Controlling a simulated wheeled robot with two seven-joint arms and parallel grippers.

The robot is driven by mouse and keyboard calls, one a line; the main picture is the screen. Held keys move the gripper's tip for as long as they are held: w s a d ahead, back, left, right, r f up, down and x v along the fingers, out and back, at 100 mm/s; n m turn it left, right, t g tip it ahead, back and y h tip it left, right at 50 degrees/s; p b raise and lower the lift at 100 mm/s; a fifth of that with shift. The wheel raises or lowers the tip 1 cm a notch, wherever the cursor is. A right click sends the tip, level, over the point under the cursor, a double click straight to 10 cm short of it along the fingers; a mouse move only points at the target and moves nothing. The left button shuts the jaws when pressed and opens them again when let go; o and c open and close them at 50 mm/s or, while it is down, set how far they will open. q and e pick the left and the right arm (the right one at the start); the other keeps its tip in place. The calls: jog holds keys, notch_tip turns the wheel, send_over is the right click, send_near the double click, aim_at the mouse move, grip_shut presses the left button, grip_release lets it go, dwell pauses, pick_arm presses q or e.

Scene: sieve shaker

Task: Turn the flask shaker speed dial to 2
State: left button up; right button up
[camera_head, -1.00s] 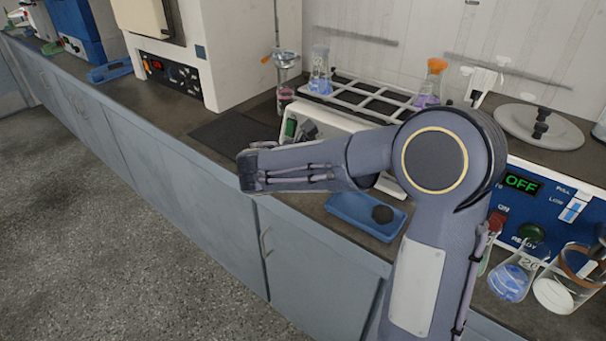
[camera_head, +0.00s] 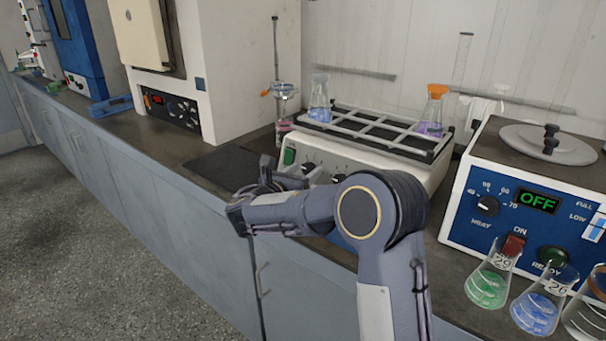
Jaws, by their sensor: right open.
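The flask shaker (camera_head: 412,170) is a white box with a grey rack on top that holds flasks. Its front shows a green switch (camera_head: 289,156) at the left and a dark dial (camera_head: 308,168). A second dark knob (camera_head: 337,178) sits further right on the front, partly hidden by my arm. Dial marks are too small to read. My right gripper (camera_head: 282,177) is open in front of the shaker's left front, close to the left dial; I cannot tell whether it touches it. My left gripper is out of view.
A blue water bath (camera_head: 462,218) with an OFF display stands to the right. Flasks with green (camera_head: 486,288) and blue liquid (camera_head: 535,312) stand before it. A white oven-like unit (camera_head: 240,70) stands left. A dark mat (camera_head: 222,165) lies on the open counter between.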

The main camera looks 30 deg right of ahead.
jog(key=shift+c, duration=0.3)
jog(key=c, duration=0.9)
